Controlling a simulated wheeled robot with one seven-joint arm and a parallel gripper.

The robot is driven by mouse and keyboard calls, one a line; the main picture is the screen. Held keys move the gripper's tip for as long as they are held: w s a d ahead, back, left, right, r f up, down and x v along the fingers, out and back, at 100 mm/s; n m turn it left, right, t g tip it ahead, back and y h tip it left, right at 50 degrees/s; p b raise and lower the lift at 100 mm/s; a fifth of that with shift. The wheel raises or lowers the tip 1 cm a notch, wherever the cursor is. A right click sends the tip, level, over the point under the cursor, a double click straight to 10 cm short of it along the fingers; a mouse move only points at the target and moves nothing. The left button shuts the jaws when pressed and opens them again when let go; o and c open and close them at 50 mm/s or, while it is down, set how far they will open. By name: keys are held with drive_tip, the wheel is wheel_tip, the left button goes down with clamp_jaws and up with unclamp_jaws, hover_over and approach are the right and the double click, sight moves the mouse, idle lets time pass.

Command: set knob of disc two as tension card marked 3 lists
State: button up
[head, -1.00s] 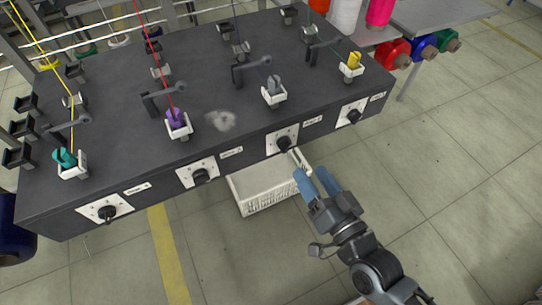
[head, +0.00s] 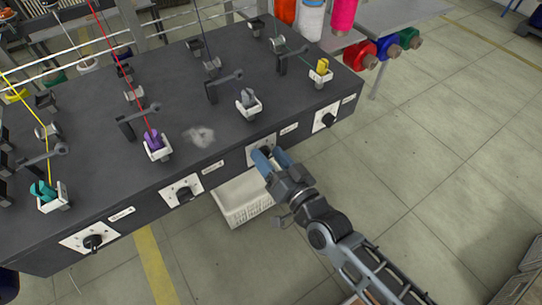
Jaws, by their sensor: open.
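My gripper (head: 270,155) has blue fingers and reaches up to a white knob plate (head: 266,142) on the front of the dark winding machine, third from the left. Its open fingers cover the knob there, so I cannot tell whether they touch it or how it is turned. Other black knobs show at the left (head: 93,242), second from left (head: 184,195) and far right (head: 328,120). Small labels sit beside the plates, too small to read, so I cannot tell which disc is which. No tension card is readable.
The machine top (head: 190,90) carries bobbins with purple (head: 154,143), teal (head: 43,190), grey and yellow (head: 321,67) parts, with thread arms. A white basket (head: 243,198) sits under the front edge. Floor to the right is open; a crate (head: 500,275) stands lower right.

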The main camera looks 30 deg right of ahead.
drive_tip(key=c, duration=1)
drive_tip(key=shift+n, duration=0.4)
drive_tip(key=n, duration=0.5)
drive_tip(key=shift+a+r, duration=0.1)
drive_tip(key=n, duration=0.5)
drive_tip(key=shift+a+n, duration=0.2)
drive_tip(key=shift+n, duration=0.2)
drive_tip(key=o, duration=1)
